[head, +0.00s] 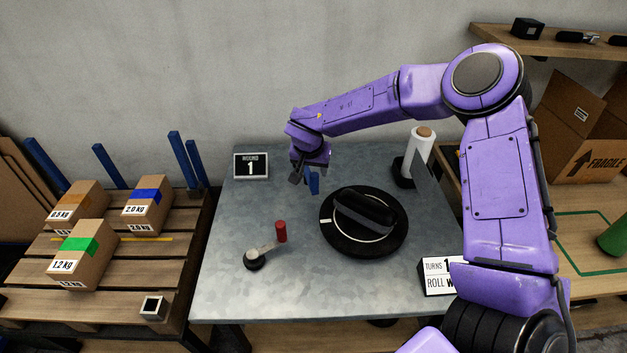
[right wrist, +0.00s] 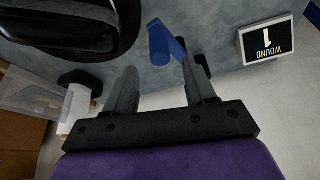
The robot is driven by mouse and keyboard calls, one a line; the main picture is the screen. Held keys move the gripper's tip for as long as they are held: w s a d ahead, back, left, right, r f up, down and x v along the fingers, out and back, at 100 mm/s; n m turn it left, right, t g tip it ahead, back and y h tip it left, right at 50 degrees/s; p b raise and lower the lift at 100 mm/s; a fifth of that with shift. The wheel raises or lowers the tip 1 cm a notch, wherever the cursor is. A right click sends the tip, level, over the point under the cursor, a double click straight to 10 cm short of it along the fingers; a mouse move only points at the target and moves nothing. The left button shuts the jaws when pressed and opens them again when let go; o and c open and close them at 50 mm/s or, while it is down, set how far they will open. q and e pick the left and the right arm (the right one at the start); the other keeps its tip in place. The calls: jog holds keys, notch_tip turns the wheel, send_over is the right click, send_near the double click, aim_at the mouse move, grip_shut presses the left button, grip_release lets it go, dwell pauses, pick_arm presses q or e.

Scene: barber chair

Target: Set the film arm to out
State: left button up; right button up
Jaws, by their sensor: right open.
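A blue upright handle (head: 314,183) stands at the back of the grey metal table, just behind the black turntable (head: 330,238). It also shows in the right wrist view as a blue cylinder (right wrist: 159,43) with a blue bar beside it. I take it for the film arm's handle; my gripper hides its base in the head view. My right gripper (head: 304,174) is open at the handle. In the right wrist view its two fingers (right wrist: 160,82) are apart, with the handle ahead of the gap, and nothing is held. My left gripper is not in view.
A dark padded object (head: 365,208) lies on the turntable. A red-handled crank (head: 281,232) is at front left. A white film roll (head: 419,148) stands at back right. A "WOUND 1" sign (head: 251,166) and a "TURNS" sign (head: 438,278) stand on the table. Boxes (head: 86,250) sit left.

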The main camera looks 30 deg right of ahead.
aim_at(314, 175)
jog(key=x, duration=0.8)
jog(key=shift+a, duration=0.1)
grip_shut()
